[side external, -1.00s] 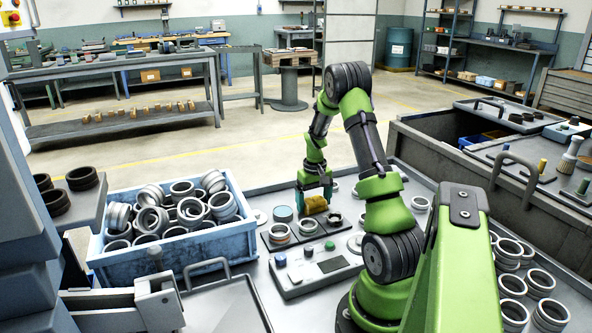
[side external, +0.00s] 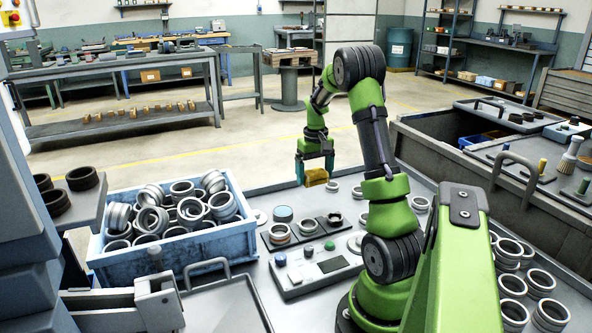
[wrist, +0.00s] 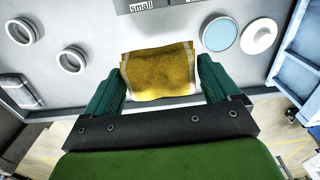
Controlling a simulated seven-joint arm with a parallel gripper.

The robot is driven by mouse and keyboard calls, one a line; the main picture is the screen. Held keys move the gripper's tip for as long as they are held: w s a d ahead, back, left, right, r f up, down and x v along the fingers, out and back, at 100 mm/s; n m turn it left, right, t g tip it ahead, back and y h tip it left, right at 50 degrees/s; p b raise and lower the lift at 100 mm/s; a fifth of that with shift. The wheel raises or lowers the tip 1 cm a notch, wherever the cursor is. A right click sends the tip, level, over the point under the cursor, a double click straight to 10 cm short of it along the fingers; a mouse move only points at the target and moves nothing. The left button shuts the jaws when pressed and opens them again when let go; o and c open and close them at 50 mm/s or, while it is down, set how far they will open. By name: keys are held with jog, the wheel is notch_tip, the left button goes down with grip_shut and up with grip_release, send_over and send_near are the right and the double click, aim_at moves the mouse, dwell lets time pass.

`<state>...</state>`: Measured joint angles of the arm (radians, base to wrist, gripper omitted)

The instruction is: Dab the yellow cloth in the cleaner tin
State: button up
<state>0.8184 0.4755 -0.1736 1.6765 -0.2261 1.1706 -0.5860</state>
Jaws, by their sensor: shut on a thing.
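The yellow cloth (side external: 316,177) is pinched between the teal fingers of my gripper (side external: 314,170). It is held up in the air near the far edge of the grey bench. In the wrist view the cloth (wrist: 158,72) spans the gap between both fingers (wrist: 160,88). A round tin with a light blue top (side external: 283,214), which looks like the cleaner tin, stands on the bench to the left of and below my gripper. It also shows in the wrist view (wrist: 220,34), right of the cloth and apart from it. A pale lid-like disc (wrist: 259,36) lies beside it.
A dark tray with compartments (side external: 307,229) holds rings. A button panel (side external: 313,267) is in front of it. A blue crate of rings (side external: 172,245) stands at the left. Several loose rings (side external: 541,283) lie at the right.

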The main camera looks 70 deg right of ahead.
jog(key=shift+c, duration=0.7)
send_near(283, 211)
jog(key=shift+f, duration=2.8)
jog(key=shift+f, duration=0.65)
notch_tip(283, 211, up, 7)
jog(key=shift+r, duration=0.1)
dwell(0.5)
